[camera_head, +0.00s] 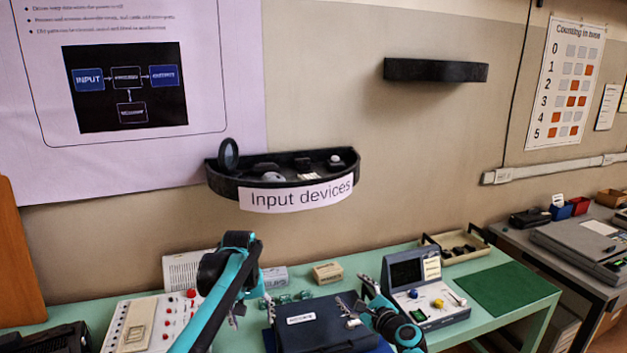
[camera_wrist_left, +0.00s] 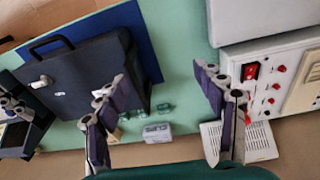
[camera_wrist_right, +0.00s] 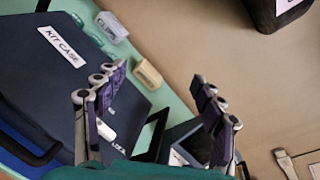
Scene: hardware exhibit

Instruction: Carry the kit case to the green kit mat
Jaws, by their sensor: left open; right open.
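The kit case (camera_head: 315,330) is a dark blue box lying on a blue mat (camera_wrist_left: 150,45) at the bench's front. Its KIT CASE label and a black handle (camera_wrist_right: 30,152) show in the right wrist view, and the handle also shows in the left wrist view (camera_wrist_left: 50,45). The green kit mat (camera_head: 508,288) lies bare at the bench's right end. My left gripper (camera_head: 252,308) is open and empty, left of the case. My right gripper (camera_head: 356,296) is open and empty, above the case's right side; its grip area also shows in the right wrist view (camera_wrist_right: 160,75).
A screened instrument (camera_head: 425,290) stands between the case and the green mat. A white panel with red knobs (camera_head: 150,322) is on the left. Small green parts and a tan block (camera_head: 327,272) sit behind the case. A wall shelf (camera_head: 285,175) overhangs the bench.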

